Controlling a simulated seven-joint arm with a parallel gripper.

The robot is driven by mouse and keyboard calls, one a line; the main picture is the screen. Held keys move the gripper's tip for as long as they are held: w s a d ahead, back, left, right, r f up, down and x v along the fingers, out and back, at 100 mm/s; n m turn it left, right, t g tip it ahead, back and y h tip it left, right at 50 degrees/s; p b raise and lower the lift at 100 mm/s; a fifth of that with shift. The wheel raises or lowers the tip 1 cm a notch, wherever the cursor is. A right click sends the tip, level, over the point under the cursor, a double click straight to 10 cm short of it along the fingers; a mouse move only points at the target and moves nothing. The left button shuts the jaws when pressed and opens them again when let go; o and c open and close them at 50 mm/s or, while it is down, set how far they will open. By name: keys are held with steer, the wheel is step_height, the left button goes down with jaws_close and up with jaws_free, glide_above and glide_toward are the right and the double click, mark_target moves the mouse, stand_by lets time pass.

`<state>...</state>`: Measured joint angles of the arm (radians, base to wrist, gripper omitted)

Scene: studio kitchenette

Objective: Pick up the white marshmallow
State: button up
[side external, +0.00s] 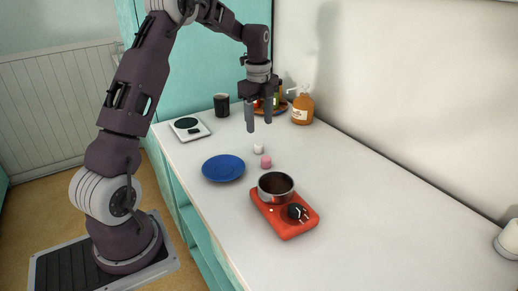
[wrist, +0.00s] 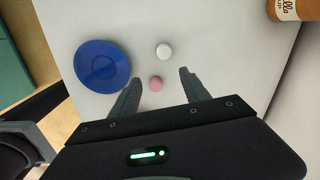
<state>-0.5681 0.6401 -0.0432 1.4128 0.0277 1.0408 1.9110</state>
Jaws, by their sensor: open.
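The white marshmallow (side external: 258,149) stands on the white counter, just behind a pink marshmallow (side external: 266,162) in the side view. In the wrist view the white marshmallow (wrist: 163,50) lies beyond my fingertips, and the pink marshmallow (wrist: 155,83) shows between the fingers. My gripper (side external: 259,128) is open and empty, pointing down above the counter. In the wrist view its two fingers (wrist: 160,82) are spread wide. It touches neither marshmallow.
A blue plate (side external: 223,168) lies left of the marshmallows. A pot (side external: 276,186) sits on a red burner (side external: 285,222) in front. A scale (side external: 189,129), a black cup (side external: 221,104) and an orange bottle (side external: 302,109) stand behind.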

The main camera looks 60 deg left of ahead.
mark_target(259, 144)
steer(key=shift+m, duration=0.7)
steer(key=a+f, duration=0.2)
steer(key=f, duration=0.1)
steer(key=shift+w+a+f, duration=0.25)
steer(key=shift+a+f, duration=0.15)
steer(key=f, duration=0.4)
steer(key=w+f, duration=0.1)
steer(key=f, duration=0.1)
steer(key=shift+f, duration=0.35)
jaws_close()
